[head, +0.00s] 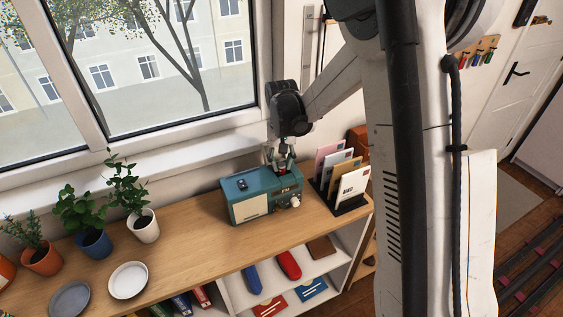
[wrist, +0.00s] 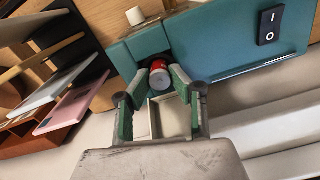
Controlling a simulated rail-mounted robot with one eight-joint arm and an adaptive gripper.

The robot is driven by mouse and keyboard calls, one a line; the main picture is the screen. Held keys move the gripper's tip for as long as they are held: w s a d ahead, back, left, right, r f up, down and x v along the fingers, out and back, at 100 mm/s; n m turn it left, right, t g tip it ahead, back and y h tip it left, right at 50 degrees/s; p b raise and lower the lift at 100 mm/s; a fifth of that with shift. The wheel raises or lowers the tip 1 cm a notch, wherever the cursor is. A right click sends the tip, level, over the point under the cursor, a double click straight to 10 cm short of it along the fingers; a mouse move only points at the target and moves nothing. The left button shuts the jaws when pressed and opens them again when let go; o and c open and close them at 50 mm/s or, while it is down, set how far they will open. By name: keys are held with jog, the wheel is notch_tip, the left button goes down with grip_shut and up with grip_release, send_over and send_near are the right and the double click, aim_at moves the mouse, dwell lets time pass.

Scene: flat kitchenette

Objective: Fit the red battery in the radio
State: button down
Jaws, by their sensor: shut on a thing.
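The teal radio (head: 240,190) stands on the wooden counter, and its top with a black switch shows in the wrist view (wrist: 215,45). My gripper (head: 281,165) is over the radio's right rear part. In the wrist view the green-padded fingers (wrist: 160,80) are shut on the red battery (wrist: 160,73), whose grey end faces the camera. The battery is at a dark opening at the radio's edge; I cannot tell how deep it sits. A pale box-like recess shows between the fingers, partly hidden by them. In the head view the battery is mostly hidden by my gripper.
A letter rack (head: 350,207) with several envelopes stands close to the radio's right. The window is behind. Potted plants (head: 90,215) and two plates (head: 128,280) are at left. Bare counter (head: 190,235) lies between the plants and the radio. Shelves below hold books and cases.

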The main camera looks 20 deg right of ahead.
jog(key=shift+f+b, duration=0.45)
jog(key=shift+s+f+b, duration=0.2)
jog(key=shift+f+b, duration=0.05)
jog(key=shift+b, duration=0.05)
jog(key=c, duration=1.5)
grip_release()
jog(key=shift+w+f, duration=0.15)
jog(key=shift+c, duration=0.2)
jog(key=shift+r, duration=0.25)
